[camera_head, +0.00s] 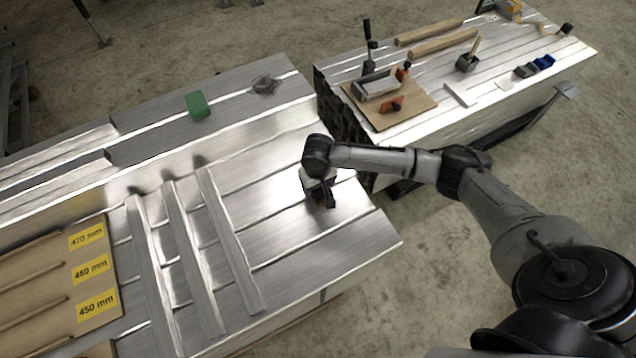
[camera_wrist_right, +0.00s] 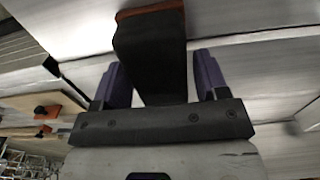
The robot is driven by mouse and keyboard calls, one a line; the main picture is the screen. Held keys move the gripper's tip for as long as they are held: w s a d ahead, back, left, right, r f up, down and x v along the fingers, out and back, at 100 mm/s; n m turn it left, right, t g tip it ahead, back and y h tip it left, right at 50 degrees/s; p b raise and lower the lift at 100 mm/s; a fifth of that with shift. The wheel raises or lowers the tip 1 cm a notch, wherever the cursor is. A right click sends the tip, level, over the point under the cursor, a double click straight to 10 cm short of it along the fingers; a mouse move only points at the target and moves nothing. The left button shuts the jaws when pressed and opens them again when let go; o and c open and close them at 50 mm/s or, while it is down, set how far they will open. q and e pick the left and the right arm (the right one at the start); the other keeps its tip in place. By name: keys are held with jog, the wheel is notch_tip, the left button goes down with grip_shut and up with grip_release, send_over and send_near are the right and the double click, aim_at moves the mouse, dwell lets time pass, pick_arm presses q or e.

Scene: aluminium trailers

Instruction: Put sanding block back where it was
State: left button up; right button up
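The sanding block (camera_wrist_right: 150,50) is a dark block with an orange strip along its far edge. In the head view my right gripper (camera_head: 319,196) points down over the right part of the near aluminium trailer bed (camera_head: 290,225). Only a small dark and orange-brown bit of the block shows below it there. I cannot tell whether the block touches the metal. My left gripper is not in view.
A green block (camera_head: 197,104) and a grey crumpled item (camera_head: 265,85) lie at the back of this bed. Loose metal strips (camera_head: 184,258) and a labelled board (camera_head: 95,240) lie left. Across a gap, the second bed holds a wooden board (camera_head: 415,110) with a clamp and tools.

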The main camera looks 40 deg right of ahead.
jog(key=shift+o, duration=0.8)
